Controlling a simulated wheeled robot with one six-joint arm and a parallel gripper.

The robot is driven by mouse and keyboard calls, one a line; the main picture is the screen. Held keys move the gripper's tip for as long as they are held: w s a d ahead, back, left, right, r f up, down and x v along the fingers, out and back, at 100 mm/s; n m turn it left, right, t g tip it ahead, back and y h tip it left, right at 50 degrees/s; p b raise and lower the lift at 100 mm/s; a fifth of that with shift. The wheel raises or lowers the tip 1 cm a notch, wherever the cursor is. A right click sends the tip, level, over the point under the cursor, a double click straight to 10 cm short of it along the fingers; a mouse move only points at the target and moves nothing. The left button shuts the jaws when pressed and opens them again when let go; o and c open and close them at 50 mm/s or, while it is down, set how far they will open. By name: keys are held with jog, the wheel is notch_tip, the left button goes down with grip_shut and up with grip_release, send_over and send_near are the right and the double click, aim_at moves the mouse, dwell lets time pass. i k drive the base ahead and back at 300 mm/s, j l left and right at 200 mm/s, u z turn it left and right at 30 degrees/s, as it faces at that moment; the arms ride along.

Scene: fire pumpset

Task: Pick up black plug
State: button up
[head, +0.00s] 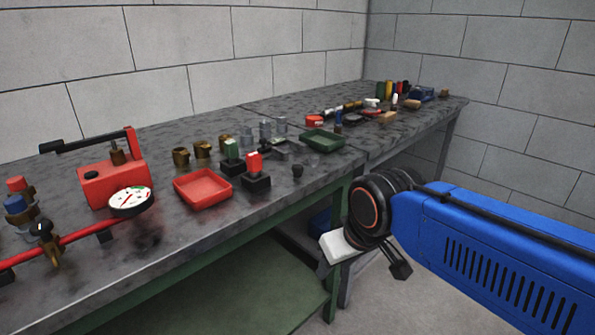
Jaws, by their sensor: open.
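A small black plug (298,170) stands on the grey bench top near its front edge, just right of a black block with a red top. My gripper (400,269) shows only in part, small and dark below my arm's round black joint. It is in front of the bench and below the height of its top, well apart from the plug. It is open, and I see nothing held in it. Most of its jaws are hidden behind my arm.
A red tray (203,187), a green tray (323,140) and a black block with a red top (256,172) stand near the plug. A red pump (113,180) with a gauge (131,201) is at left. The floor before the bench is clear.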

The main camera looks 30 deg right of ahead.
aim_at(296, 169)
jog(key=l, duration=1.5)
jog(key=i+u, duration=0.05)
